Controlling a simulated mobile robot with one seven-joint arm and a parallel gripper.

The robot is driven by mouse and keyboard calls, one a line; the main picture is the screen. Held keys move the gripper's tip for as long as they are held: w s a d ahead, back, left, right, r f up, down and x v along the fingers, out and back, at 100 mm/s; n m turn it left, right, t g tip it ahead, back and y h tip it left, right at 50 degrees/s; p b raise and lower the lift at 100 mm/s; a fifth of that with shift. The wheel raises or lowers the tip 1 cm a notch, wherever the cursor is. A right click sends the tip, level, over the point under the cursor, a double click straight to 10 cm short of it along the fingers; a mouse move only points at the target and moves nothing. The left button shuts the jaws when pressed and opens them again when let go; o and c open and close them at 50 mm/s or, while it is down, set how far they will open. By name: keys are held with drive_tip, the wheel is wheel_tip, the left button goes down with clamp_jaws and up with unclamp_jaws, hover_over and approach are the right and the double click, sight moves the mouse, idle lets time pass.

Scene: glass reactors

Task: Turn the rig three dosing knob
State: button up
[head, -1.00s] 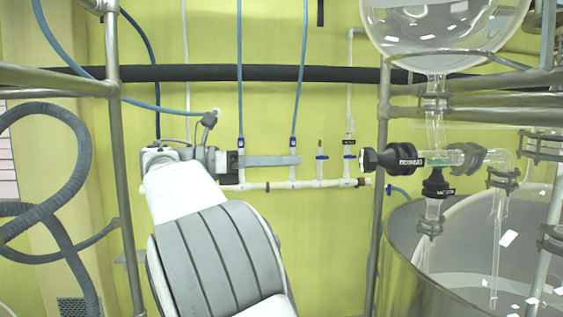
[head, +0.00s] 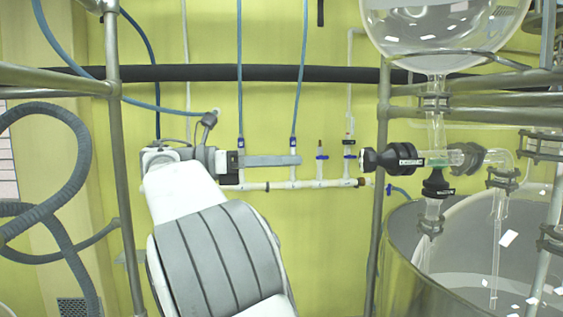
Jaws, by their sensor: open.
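A black ribbed knob (head: 376,160) with a small white-lettered label sits on the left end of the glass valve under the round flask, facing my gripper. A second black knob (head: 437,183) hangs below the same valve. The labels are too small to read, so I cannot tell which is the dosing knob. My gripper (head: 298,160) points right, level with the left knob, with a clear gap between its tips and the knob. It is open and empty. I see its fingers from the side, so they overlap.
A metal frame post (head: 382,190) stands close to the left knob. The glass flask (head: 440,25) is above and a large steel vessel (head: 400,260) below. A white pipe (head: 310,184) with small valves runs along the yellow wall behind my gripper.

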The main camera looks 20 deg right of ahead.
sight(362, 161)
drive_tip(key=b+x, duration=0.4)
drive_tip(key=x, duration=0.5)
drive_tip(key=b+x, duration=0.4)
drive_tip(key=x, duration=0.5)
drive_tip(key=shift+s+a+f, duration=0.1)
drive_tip(key=shift+s+f, duration=0.05)
drive_tip(key=shift+f, duration=0.1)
drive_tip(key=c, duration=1.4)
